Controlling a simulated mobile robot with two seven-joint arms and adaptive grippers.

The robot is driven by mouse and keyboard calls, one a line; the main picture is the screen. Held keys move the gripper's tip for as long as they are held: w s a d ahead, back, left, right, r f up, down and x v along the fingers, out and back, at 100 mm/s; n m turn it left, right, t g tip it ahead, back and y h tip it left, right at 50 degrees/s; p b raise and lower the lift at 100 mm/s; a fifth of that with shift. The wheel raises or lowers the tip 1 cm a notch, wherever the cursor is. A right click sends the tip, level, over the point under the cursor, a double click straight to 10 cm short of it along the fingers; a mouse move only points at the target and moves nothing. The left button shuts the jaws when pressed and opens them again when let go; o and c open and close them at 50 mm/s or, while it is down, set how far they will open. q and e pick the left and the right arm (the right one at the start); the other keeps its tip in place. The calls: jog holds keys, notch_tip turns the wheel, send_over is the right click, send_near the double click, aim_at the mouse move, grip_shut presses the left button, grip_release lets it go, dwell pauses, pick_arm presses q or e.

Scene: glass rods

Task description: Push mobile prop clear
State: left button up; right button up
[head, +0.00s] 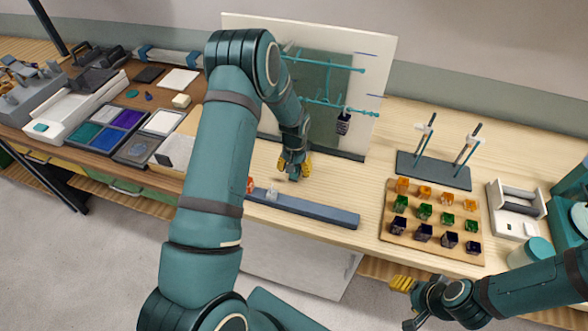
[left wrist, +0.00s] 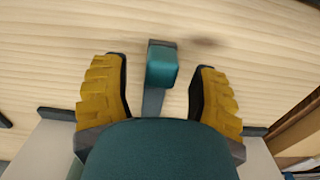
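A pale upright panel (head: 385,60) stands at the back of the table, with teal rods (head: 335,66) across it and a dark purple cup (head: 343,124) hanging at its right. I cannot tell for certain which part is the mobile prop. My left gripper (head: 294,168) points down in front of the panel, low over the table. In the left wrist view its yellow fingers (left wrist: 160,95) are apart, with a teal block (left wrist: 163,66) on a dark strip showing between them; contact is not visible. My right gripper (head: 403,285) is off the table's front edge; its opening is unclear.
A long blue-grey bar (head: 320,210) lies near the front edge, with a clear piece (head: 271,193) by its left part. Right are a dark base with two stands (head: 440,170), a wooden board (head: 428,237) of coloured cups and a white tray (head: 512,222). Trays (head: 103,132) fill the left.

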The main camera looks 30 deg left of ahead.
pick_arm(q)
jog(key=shift+r, duration=0.2)
notch_tip(320, 180, up, 12)
jog(key=shift+f, duration=0.15)
dwell(0.4)
dwell(0.4)
